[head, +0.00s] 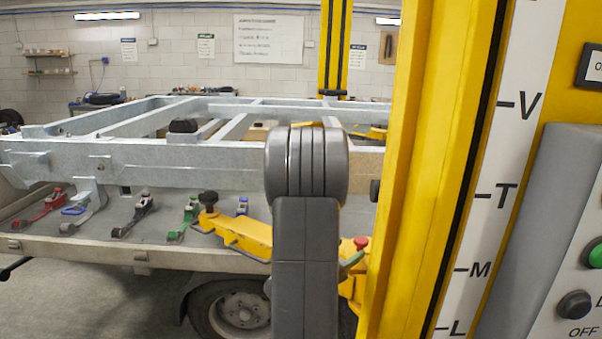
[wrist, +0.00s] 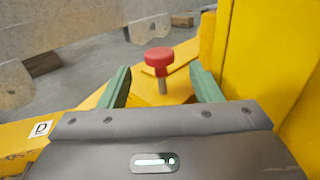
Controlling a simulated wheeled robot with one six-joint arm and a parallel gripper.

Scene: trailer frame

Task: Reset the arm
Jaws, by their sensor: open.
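My gripper (wrist: 160,70) is open in the wrist view, with its two green fingers spread apart. A red knob (wrist: 159,58) on a short metal stem shows between and just beyond the fingertips; whether they touch it I cannot tell. The knob stands on a yellow arm (wrist: 180,83). In the head view the red knob (head: 361,243) shows just right of my grey arm, with a green finger beside it. My arm rises in front of the trailer frame and hides most of my gripper there.
The grey trailer frame (head: 130,152) lies across the view above a deck holding red, black and green tools. A yellow post (head: 425,170) stands close on the right, beside a control panel (head: 575,290) with buttons. A yellow lift arm (head: 240,235) with a black pad reaches left. A wheel (head: 235,310) is below.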

